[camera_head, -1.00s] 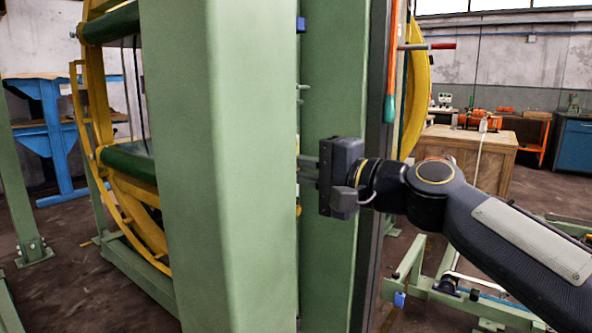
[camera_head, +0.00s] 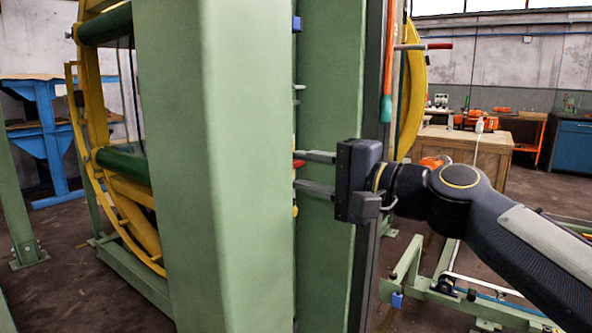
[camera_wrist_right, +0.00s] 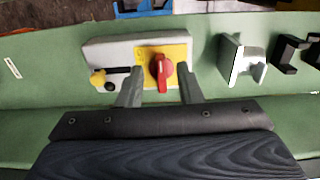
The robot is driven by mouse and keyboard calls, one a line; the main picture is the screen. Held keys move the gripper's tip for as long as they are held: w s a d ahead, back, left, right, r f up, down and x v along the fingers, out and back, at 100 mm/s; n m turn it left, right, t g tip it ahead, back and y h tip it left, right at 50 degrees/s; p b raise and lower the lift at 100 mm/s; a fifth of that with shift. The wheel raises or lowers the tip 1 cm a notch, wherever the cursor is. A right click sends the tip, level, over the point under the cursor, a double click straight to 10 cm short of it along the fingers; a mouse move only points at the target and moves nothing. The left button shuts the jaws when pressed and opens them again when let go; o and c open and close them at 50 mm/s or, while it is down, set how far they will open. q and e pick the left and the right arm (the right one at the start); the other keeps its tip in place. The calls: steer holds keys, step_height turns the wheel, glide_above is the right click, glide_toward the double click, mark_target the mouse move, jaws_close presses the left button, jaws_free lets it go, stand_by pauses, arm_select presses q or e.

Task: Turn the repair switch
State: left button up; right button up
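The repair switch appears to be the red rotary knob (camera_wrist_right: 162,72) on a yellow plate (camera_wrist_right: 179,50) in the right wrist view. The plate sits on a grey box (camera_wrist_right: 95,50) fixed to the green post. My right gripper (camera_wrist_right: 160,88) has its two fingers apart, one on each side of the knob's lower part, with a gap to the knob. In the head view my right gripper (camera_head: 314,172) points left at the post's inner face, where the green column hides most of the box. My left gripper is not in view.
Left of the knob is a black slot with a yellow piece (camera_wrist_right: 98,79). A metal bracket (camera_wrist_right: 240,60) stands to its right. The wide green column (camera_head: 220,170) blocks the left side in the head view. An orange-handled tool (camera_head: 387,108) hangs above my right wrist.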

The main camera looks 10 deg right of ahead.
steer(key=v, duration=0.5)
